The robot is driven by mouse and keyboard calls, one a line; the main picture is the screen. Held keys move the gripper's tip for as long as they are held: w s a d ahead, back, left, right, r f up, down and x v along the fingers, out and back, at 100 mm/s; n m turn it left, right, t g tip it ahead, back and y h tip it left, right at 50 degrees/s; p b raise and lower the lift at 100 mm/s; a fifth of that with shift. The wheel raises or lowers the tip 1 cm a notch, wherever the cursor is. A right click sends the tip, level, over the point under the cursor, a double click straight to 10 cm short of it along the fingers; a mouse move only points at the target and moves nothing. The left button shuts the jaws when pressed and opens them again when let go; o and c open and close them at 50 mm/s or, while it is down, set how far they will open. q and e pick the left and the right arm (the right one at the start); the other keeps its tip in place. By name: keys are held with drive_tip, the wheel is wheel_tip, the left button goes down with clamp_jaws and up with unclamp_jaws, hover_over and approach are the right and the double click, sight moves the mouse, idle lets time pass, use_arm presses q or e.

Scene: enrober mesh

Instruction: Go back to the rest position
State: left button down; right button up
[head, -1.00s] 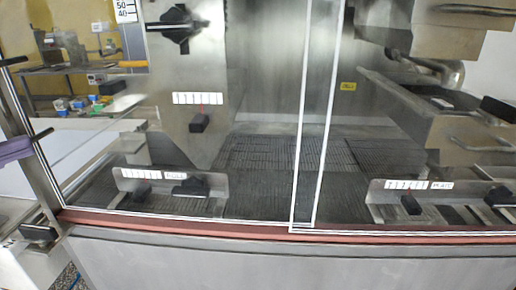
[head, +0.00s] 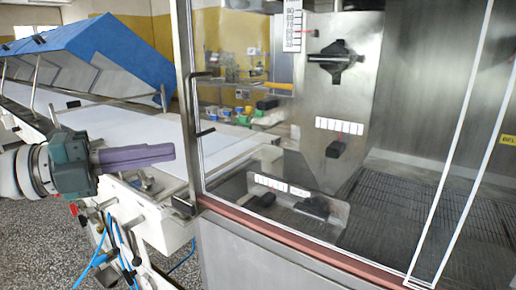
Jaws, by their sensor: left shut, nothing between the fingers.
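My left gripper (head: 140,156) comes in from the left in the head view. Its purple-grey fingers are shut together with nothing between them and point right. It is in front of the white conveyor belt (head: 160,127), left of the machine's glass door frame, and appears apart from both. My right gripper is not in view. The enrober machine (head: 340,200) stands on the right with its dark wire mesh belt (head: 405,205) behind the glass.
A blue cover (head: 110,55) stands tilted over the conveyor at the back left. Door handles (head: 203,75) stick out from the frame. Blue hoses (head: 118,250) hang below the belt. Speckled floor (head: 40,240) is free at the lower left. Small coloured containers (head: 225,112) sit behind the glass.

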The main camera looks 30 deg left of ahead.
use_arm(q)
drive_tip(key=s+d+f+n+g+y+p, duration=0.35)
drive_tip(key=f+n+y, duration=0.6)
drive_tip(key=n, duration=0.75)
drive_tip(key=s+d+r+n+g+p, duration=0.1)
drive_tip(key=s+d+n+g+p, duration=0.1)
drive_tip(key=s+d+n+g, duration=0.75)
drive_tip(key=s+d+r+m+p, duration=0.1)
drive_tip(key=d+r+m+p, duration=0.1)
drive_tip(key=r+p, duration=1.7)
drive_tip(key=s+d+r+m+t+h+p, duration=0.1)
drive_tip(key=s+r+p, duration=0.1)
drive_tip(key=r+p, duration=1.6)
drive_tip(key=shift+d+r+m+p, duration=0.35)
drive_tip(key=shift+r, duration=0.4)
